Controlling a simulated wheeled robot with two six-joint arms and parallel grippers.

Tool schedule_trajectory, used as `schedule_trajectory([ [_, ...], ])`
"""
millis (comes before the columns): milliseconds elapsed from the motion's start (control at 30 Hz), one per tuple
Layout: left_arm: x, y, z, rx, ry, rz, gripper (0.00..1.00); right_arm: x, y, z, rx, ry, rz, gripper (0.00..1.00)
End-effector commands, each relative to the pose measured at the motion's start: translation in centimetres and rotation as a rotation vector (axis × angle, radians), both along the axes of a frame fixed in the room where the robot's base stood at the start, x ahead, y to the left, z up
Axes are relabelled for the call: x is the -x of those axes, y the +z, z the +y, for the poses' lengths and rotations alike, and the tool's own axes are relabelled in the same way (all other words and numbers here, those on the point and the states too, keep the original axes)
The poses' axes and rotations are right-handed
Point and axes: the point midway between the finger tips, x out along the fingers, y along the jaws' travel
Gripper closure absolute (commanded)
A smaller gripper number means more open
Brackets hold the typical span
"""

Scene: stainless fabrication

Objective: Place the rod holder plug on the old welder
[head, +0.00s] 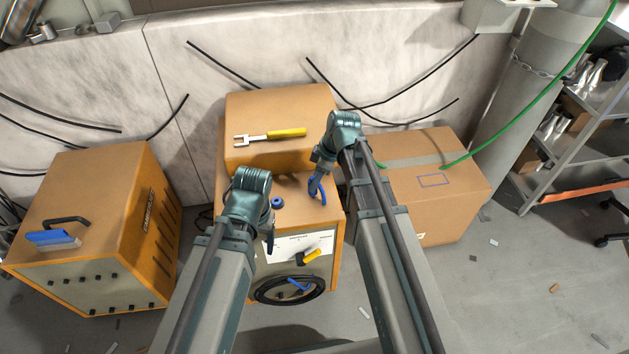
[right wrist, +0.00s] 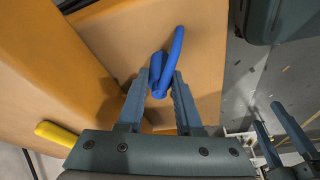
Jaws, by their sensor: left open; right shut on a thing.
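A blue plug-like piece with a long bent arm (right wrist: 170,62) is between the fingers of my right gripper (right wrist: 158,90). It also shows in the head view (head: 316,188), over the right part of the middle orange welder's lower top (head: 292,186). I cannot tell whether it touches that surface. My left gripper (head: 269,236) is open at the welder's front left, its fingers partly hidden by its own wrist. A second orange welder (head: 100,190) stands at the left. Which welder is the old one is not marked legibly.
A blue ring (head: 278,200) sits on the lower top. A black cable coil (head: 290,290) is at the front.

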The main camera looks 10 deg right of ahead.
Motion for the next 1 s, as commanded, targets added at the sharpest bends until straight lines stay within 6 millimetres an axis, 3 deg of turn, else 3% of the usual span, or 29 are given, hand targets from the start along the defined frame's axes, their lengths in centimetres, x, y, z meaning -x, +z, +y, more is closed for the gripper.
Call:
schedule_trajectory([
  [67, 0.0, -0.4, 0.0, 0.000, 0.000, 0.000, 0.32, 0.0, -0.4, 0.0, 0.000, 0.000, 0.000, 1.00],
  [100, 0.0, -0.3, 0.0, 0.000, 0.000, 0.000, 0.32, 0.0, -0.3, 0.0, 0.000, 0.000, 0.000, 0.60],
  [233, 0.0, -0.2, 0.0, 0.000, 0.000, 0.000, 0.32, 0.0, -0.2, 0.0, 0.000, 0.000, 0.000, 0.37],
  [667, 0.0, 0.1, 0.0, 0.000, 0.000, 0.000, 0.32, 0.0, 0.1, 0.0, 0.000, 0.000, 0.000, 0.35],
  [1000, 0.0, 3.5, 0.0, 0.000, 0.000, 0.000, 0.32, 0.4, 3.5, -0.8, 0.000, -0.002, 0.001, 0.35],
])
